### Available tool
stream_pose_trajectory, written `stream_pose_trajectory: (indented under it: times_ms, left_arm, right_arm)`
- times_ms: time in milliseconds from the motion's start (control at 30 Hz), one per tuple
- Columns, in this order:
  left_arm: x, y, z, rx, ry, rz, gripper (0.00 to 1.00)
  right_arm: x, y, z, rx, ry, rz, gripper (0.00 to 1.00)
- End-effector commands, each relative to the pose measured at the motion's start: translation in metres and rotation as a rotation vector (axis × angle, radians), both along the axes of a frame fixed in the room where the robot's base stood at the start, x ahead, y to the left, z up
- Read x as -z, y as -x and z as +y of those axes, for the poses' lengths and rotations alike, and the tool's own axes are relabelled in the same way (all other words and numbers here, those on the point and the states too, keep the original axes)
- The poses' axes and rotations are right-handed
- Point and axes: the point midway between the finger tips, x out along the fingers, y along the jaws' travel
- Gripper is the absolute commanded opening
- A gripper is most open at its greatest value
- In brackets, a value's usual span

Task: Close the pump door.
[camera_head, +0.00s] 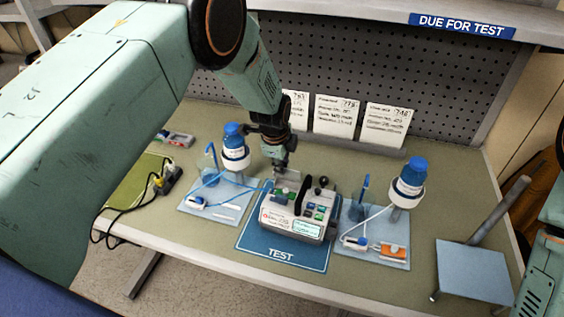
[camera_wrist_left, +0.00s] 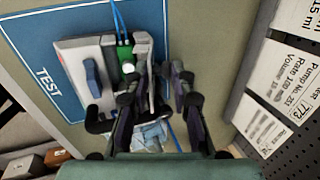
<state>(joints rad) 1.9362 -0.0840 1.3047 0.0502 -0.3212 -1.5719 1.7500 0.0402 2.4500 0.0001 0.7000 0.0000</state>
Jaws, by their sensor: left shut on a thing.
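The pump (camera_head: 292,222) is a grey and white box with a lit display, sitting on the blue TEST mat (camera_head: 262,252). Its door (camera_head: 290,177) appears as a pale panel standing out at the back of the pump, so it looks open. My left gripper (camera_head: 281,166) reaches down behind the pump, at this panel, and is shut on it; the contact itself is partly hidden. In the left wrist view the fingers (camera_wrist_left: 160,85) are beside the pump body (camera_wrist_left: 84,70), near its green part (camera_wrist_left: 125,52). My right gripper is out of view.
Paper cards (camera_head: 336,115) stand behind. A black cable (camera_head: 115,212) lies at left.

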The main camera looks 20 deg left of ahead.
Motion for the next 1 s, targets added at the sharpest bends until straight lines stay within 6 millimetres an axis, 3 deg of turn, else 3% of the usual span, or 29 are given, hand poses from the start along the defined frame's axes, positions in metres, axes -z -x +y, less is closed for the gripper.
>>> stream_pose_trajectory:
  times_ms: [967,1000]
  left_arm:
    - [0.003,0.010,0.000,-0.001,0.005,-0.122,0.00]
    - [0.003,0.010,0.000,-0.001,0.005,-0.122,0.26]
  right_arm:
    - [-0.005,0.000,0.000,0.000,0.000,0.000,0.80]
    - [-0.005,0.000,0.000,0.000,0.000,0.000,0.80]
